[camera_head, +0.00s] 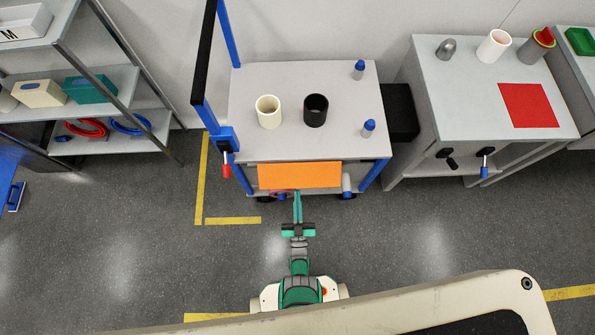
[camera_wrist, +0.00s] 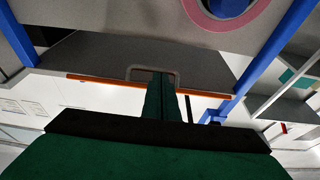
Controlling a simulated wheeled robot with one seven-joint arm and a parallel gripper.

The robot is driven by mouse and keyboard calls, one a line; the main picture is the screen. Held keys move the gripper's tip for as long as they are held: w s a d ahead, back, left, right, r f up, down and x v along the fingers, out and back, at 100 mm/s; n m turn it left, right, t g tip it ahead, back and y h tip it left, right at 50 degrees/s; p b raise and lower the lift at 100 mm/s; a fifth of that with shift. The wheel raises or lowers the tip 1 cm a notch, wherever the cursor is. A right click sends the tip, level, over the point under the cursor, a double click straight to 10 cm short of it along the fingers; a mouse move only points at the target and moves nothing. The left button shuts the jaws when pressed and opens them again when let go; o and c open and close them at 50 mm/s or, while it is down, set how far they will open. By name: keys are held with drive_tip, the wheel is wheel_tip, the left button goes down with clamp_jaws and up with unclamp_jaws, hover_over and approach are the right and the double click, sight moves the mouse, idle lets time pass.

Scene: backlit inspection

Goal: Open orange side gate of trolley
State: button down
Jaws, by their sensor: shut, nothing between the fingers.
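The trolley (camera_head: 340,90) has a grey top and a blue frame. Its orange side gate (camera_head: 300,175) shows as a broad orange panel at the near side, just below the top. In the wrist view the gate is nearly edge-on, a thin orange strip (camera_wrist: 95,78). A grey loop (camera_wrist: 176,74) lies by the strip. My gripper (camera_head: 297,196) is at the gate's lower edge, near its middle. Its green fingers are together and empty, and in the wrist view the gripper (camera_wrist: 162,80) reaches to the loop. I cannot tell whether they touch it.
A cream cup (camera_head: 268,111), a black cup (camera_head: 315,110) and two blue-capped bottles (camera_head: 368,128) stand on the trolley. A red-handled lever (camera_head: 226,165) is on its left post. A grey cabinet (camera_head: 465,100) stands to the right, shelves (camera_head: 100,85) to the left. The near floor (camera_head: 400,230) is clear.

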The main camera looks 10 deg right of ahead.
drive_tip(key=s+a, duration=0.2)
drive_tip(key=s, duration=1.1)
drive_tip(key=s+a+r+g+y, duration=0.1)
drive_tip(key=s+r+g, duration=0.1)
drive_tip(key=r, duration=1)
drive_tip(key=s+a+r+n+g, duration=0.1)
drive_tip(key=s+r+g, duration=0.1)
drive_tip(key=r, duration=1)
drive_tip(key=s+a+r+g+y, duration=0.1)
drive_tip(key=s+r+g, duration=0.1)
drive_tip(key=r, duration=1)
drive_tip(key=shift+s+r+y, duration=0.3)
drive_tip(key=shift+s+r, duration=0.1)
